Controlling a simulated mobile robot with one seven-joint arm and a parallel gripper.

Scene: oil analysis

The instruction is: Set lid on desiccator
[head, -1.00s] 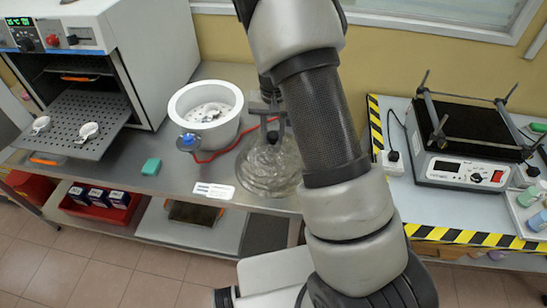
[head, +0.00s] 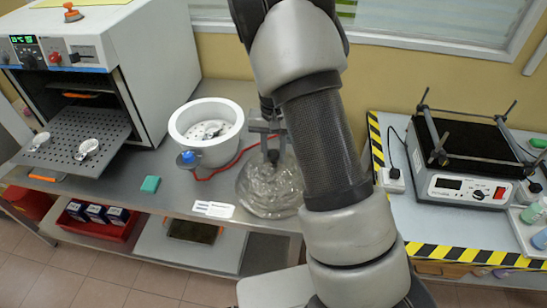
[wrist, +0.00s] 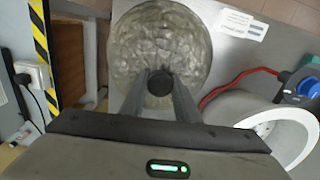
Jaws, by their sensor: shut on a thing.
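The desiccator (head: 220,152) is a white open bowl on the grey bench, with a perforated plate and small items inside. Its rim also shows at the right of the wrist view (wrist: 290,118). The lid (head: 262,190) is a clear, rippled glass dome with a dark knob, to the right of the desiccator in the head view. In the wrist view the lid (wrist: 155,45) lies below my gripper. My gripper (wrist: 160,88) is shut on the lid's knob. Whether the lid touches the bench is hard to tell.
A blue-knobbed valve (head: 188,158) with a red hose (head: 225,168) sits beside the desiccator. An oven (head: 150,60) with a pulled-out perforated shelf (head: 75,140) stands left. A green block (head: 150,184) and a white label (head: 213,209) lie on the bench. A hotplate device (head: 465,165) stands right.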

